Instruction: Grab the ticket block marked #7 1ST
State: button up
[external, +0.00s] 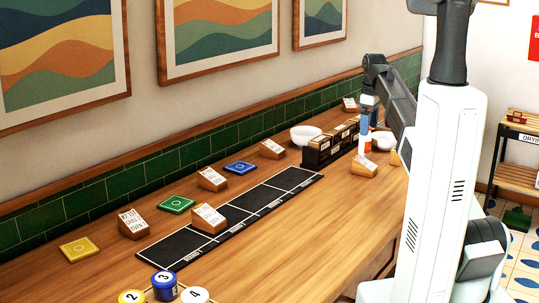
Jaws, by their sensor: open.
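Several wooden ticket blocks with white labels stand on the wooden counter. One block (132,223) at the left appears to read #2 1ST. Others are a block on the black mat (208,218), a block near the wall (212,179), a block further back (272,149), a block near my arm (365,166) and a small far block (349,104). Their labels are too small to read, so I cannot tell which is #7 1ST. My gripper (368,108) is small and partly hidden at the far end of the counter, open, apart from the nearer blocks.
The black marked mat (165,249) runs along the counter. Yellow (79,249), green (175,205) and blue (240,168) square tiles lie near the wall. A dark rack (318,152), a white bowl (305,135) and an orange-and-white bottle (364,134) stand further back. Numbered round pieces (164,285) stand in front.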

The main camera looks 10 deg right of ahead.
aim_at(364, 161)
jog(key=shift+g, duration=0.3)
jog(key=f, duration=0.3)
jog(key=s+f, duration=0.1)
jog(key=f, duration=0.4)
jog(key=shift+s+a+f, duration=0.2)
jog(key=shift+a+f, duration=0.15)
jog(key=shift+a, duration=0.05)
jog(key=shift+w+a+f, duration=0.1)
jog(key=shift+a+f, duration=0.05)
jog(key=shift+f, duration=1.2)
jog(key=shift+a+f, duration=0.1)
jog(key=shift+f, duration=1.25)
jog(key=c, duration=1.1)
jog(key=shift+r, duration=0.15)
